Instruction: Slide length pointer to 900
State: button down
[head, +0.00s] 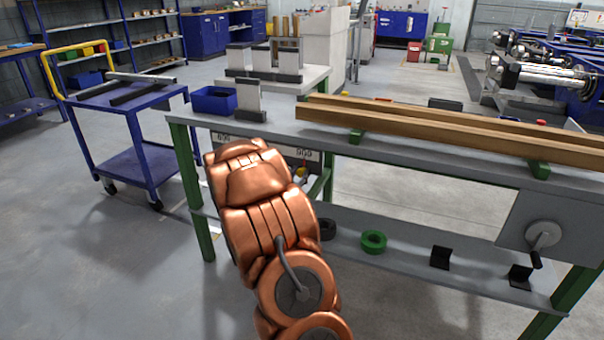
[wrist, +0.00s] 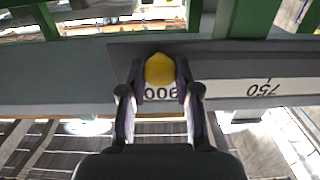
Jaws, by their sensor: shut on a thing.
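The length pointer shows as a yellow knob (wrist: 159,68) in the wrist view, where the picture is upside down. My gripper (wrist: 159,78) is shut on the knob, with one dark finger on each side. The white scale (wrist: 232,89) runs along the rail behind it. The knob is lined up with the 900 mark, and the 750 mark lies to the right. In the head view the scale (head: 312,155) shows under the table's front edge, with the yellow knob (head: 301,171) just below its right-hand mark. My arm hides the middle of the scale and most of my gripper.
Long wooden beams (head: 420,128) lie on the grey runout table (head: 400,158). A hand crank (head: 541,240) sticks out at the right end. The lower shelf (head: 400,264) holds a green ring (head: 373,242). A blue cart (head: 140,110) stands left, with open floor between.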

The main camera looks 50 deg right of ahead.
jog(key=shift+s+f, duration=0.15)
jog(key=shift+s, duration=0.1)
jog(key=c, duration=0.8)
grip_release()
jog(key=shift+d, duration=0.1)
jog(key=shift+c, duration=0.2)
jog(key=shift+a, duration=0.5)
jog(key=v, duration=1.1)
jog(key=shift+s, duration=0.1)
